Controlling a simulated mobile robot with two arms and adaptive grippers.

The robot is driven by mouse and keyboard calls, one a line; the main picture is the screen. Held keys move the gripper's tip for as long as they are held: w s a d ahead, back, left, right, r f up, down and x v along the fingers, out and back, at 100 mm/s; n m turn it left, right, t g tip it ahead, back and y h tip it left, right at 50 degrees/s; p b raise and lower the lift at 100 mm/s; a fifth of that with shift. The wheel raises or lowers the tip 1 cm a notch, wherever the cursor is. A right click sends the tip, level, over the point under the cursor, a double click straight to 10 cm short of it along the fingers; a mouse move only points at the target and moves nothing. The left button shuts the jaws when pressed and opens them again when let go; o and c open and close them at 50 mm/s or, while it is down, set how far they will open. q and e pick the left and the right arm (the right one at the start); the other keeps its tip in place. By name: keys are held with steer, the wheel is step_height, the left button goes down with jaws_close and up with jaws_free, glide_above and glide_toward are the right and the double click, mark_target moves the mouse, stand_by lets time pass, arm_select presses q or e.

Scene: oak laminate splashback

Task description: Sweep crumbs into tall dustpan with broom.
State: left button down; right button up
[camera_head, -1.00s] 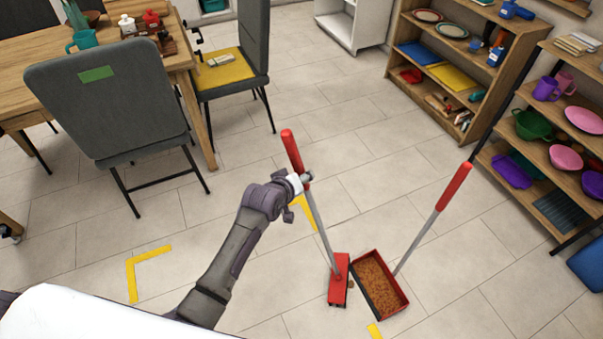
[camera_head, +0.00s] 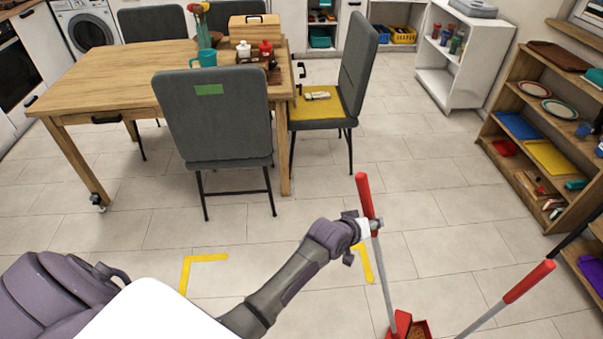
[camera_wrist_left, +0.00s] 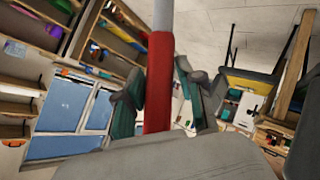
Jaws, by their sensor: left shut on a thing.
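The left wrist view shows the red grip (camera_wrist_left: 158,85) between the fingers. The tall dustpan, with its red-tipped handle (camera_head: 529,282), is right beside the broom head; its pan is mostly cut off by the frame. I cannot tell whether broom head and pan touch. My right gripper is not in view.
Yellow floor corner marks (camera_head: 203,258) lie left of the broom. A wooden table (camera_head: 120,75) with grey chairs (camera_head: 213,125) stands behind. Wooden shelves (camera_head: 520,110) line the right side. The tiled floor between is clear.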

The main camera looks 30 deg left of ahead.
arm_select(q)
steer(key=shift+w+r, duration=0.15)
steer(key=shift+r, duration=0.15)
stand_by(0.4)
